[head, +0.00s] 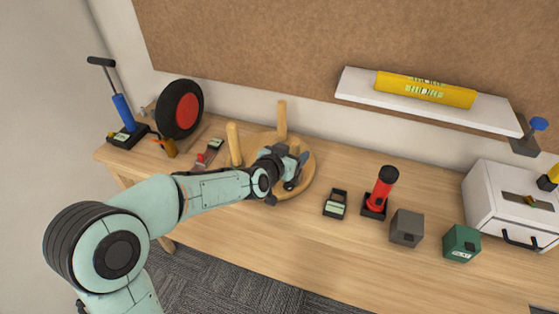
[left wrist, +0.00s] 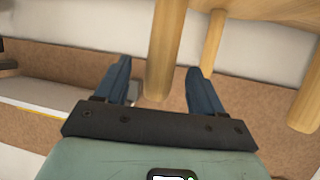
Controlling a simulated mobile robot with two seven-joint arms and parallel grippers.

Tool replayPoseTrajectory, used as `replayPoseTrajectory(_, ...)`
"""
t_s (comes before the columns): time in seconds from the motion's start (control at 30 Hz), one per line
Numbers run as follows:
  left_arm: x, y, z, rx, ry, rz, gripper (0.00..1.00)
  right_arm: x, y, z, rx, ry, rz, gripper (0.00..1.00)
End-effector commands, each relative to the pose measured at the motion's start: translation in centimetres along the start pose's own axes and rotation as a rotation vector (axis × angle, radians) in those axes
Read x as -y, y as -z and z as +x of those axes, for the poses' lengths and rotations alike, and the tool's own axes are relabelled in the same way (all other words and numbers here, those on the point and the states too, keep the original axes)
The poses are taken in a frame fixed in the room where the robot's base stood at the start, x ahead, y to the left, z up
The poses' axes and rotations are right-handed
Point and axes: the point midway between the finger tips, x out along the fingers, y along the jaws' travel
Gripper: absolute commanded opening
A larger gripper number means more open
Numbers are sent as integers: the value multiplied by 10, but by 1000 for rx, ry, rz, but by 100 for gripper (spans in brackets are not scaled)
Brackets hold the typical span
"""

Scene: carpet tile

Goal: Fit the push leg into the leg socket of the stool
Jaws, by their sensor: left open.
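The stool lies upside down on the wooden table, its round seat (head: 305,185) down. In the left wrist view, the open blue fingers (left wrist: 160,85) lie on either side of a wooden leg (left wrist: 165,45); a gap shows on both sides. Two more legs (left wrist: 213,42) show to its right. I cannot tell which is the push leg, and the leg socket is hidden.
To the left stand a blue pump (head: 122,108), a black-and-red wheel (head: 182,108) and small tools. To the right are a small dark box (head: 335,204), a red cylinder (head: 381,190), a grey cube (head: 407,227) and a green box (head: 461,243). The front table edge is clear.

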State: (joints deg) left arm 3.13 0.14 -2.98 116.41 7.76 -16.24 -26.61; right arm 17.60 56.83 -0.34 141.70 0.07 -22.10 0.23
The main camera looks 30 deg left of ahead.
Motion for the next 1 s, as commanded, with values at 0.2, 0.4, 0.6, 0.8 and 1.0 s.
replayPoseTrajectory(0.2, 0, 2, -52, -3, 1, -1, 69, 1, 0, -3, -1, 0, 0, 45)
replayPoseTrajectory(0.4, 0, 1, -81, -2, 1, -1, 69, 2, 1, -5, -2, 1, -1, 45)
replayPoseTrajectory(0.6, 0, 0, -92, -1, 0, 0, 69, 2, 1, -5, -2, 1, -1, 45)
replayPoseTrajectory(0.8, 0, 0, -92, 0, 0, 0, 69, 2, 1, -5, -2, 1, -1, 45)
replayPoseTrajectory(1.0, 0, 0, -92, 0, 0, 0, 69, 2, 1, -5, -2, 1, -1, 45)
